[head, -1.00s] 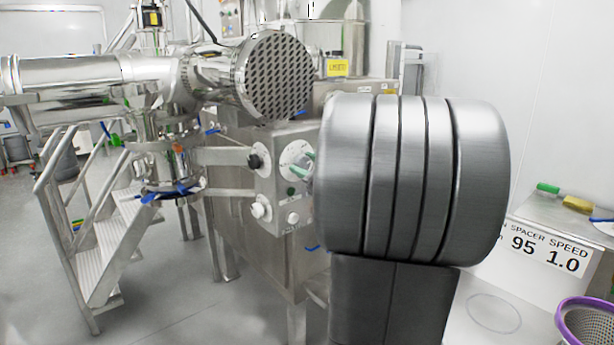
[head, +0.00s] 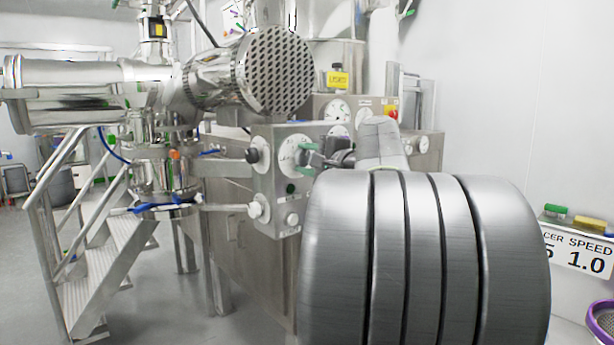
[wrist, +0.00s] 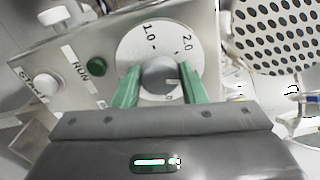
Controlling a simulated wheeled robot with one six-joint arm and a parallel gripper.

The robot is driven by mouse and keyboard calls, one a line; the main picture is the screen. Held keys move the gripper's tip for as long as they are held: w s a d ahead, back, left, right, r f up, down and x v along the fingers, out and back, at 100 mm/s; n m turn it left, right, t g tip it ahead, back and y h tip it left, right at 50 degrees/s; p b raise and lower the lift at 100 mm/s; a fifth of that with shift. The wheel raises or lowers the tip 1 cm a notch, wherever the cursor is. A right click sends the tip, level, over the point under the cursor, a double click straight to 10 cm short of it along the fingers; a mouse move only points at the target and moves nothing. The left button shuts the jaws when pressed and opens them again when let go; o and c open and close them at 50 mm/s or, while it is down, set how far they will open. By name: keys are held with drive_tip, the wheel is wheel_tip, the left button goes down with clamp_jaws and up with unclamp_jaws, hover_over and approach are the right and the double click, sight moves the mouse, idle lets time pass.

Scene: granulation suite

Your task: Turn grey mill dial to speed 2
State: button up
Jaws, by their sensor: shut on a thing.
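The grey mill dial (wrist: 160,75) is a round knob on a white disc (wrist: 134,47) printed 1.0 and 2.0. In the head view the green fingertips of my gripper (head: 307,154) are at the white dial disc (head: 288,155) on the steel control box (head: 267,185). The knob is hidden there.
A green button (wrist: 96,67) and a white knob (wrist: 53,17) are close by on the panel. A perforated round cover (head: 275,72) juts out above the box. A card (head: 580,252) at the right reads speed 1.0. Steel steps (head: 100,265) stand at the left.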

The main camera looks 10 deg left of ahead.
drive_tip(key=n+b, duration=0.5)
drive_tip(key=shift+f+n+b, duration=0.3)
drive_tip(key=shift+f+b, duration=0.05)
drive_tip(key=shift+r+n+b, duration=0.15)
drive_tip(key=shift+n+b, duration=1.6)
drive_tip(key=shift+n, duration=0.25)
drive_tip(key=o, duration=1)
drive_tip(key=shift+r, duration=0.1)
drive_tip(key=v, duration=1.4)
